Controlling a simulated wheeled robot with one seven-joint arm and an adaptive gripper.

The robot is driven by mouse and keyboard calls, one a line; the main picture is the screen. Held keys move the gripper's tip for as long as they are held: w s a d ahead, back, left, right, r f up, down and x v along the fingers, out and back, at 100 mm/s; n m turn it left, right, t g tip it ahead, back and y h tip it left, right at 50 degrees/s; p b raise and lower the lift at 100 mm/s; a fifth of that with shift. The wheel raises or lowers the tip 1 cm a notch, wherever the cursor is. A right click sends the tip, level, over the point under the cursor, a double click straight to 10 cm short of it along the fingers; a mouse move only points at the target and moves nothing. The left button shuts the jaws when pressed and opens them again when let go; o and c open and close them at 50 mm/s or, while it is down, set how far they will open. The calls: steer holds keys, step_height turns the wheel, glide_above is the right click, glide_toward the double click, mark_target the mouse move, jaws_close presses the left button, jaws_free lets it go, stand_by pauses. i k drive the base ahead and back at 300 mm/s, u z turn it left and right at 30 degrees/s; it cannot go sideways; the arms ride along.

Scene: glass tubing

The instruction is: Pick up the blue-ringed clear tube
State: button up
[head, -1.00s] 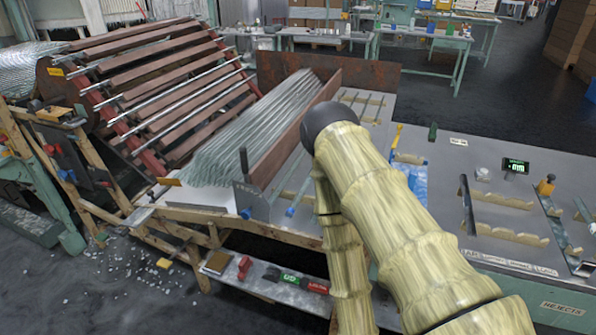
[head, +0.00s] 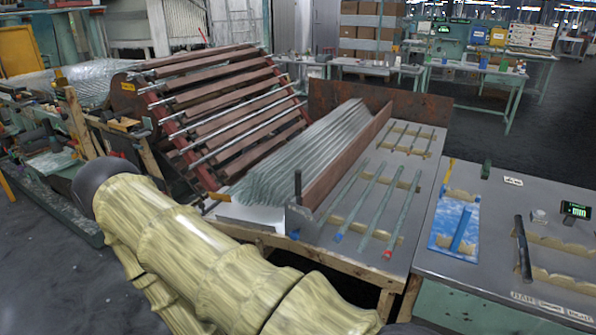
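Several clear, greenish glass tubes lie side by side on notched wooden rests, on the grey bench right of the large tube pile. One clear tube (head: 362,199) has a blue band at its near end (head: 338,238). To its right, another clear tube (head: 404,213) has a red band at its near end, and a tube between them shows no clear coloured band. The blue-banded tube rests on the supports with nothing touching it from above. My arm crosses the lower left, left of the bench and apart from the tubes. My gripper is outside the picture.
A brown upright board (head: 348,155) separates the tube pile (head: 300,155) from the single tubes. A slatted brown ramp (head: 225,105) stands behind left. Right of the tubes are a blue-and-white tray (head: 447,219) and a grey bench (head: 480,262) with a small display (head: 576,210).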

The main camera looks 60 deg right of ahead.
mark_target(344, 228)
steer(key=u, duration=0.2)
steer(key=i, duration=2)
steer(key=z, duration=3.1)
